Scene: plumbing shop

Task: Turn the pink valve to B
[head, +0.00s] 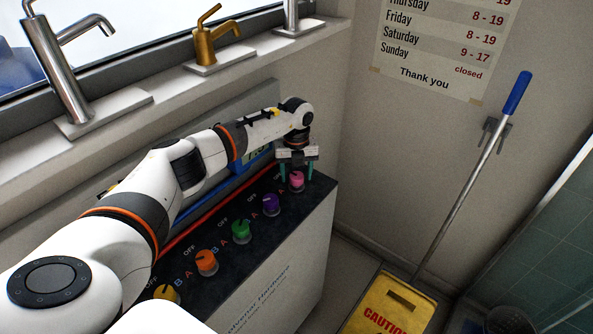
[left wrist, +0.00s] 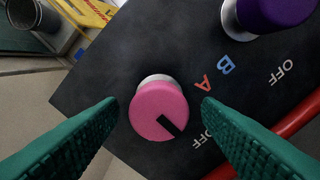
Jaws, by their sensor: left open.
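The pink valve (head: 297,182) is a round knob at the far end of the dark panel top (head: 318,192). In the left wrist view the pink valve (left wrist: 152,108) shows a black mark pointing to the lower right, roughly toward an OFF label partly covered by a finger. A red A (left wrist: 207,84) and a blue B (left wrist: 227,65) lie on its upper right, between it and the purple valve. My left gripper (head: 297,172) is open over the pink valve, with one green finger on each side and gaps between. My right gripper is out of view.
Purple (head: 271,204), green (head: 241,230), orange (head: 206,263) and yellow (head: 167,294) valves line the panel. A red pipe (left wrist: 302,117) runs along its back. Taps stand on the window ledge behind. A yellow caution sign (head: 395,305) and a mop (head: 470,170) are to the right.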

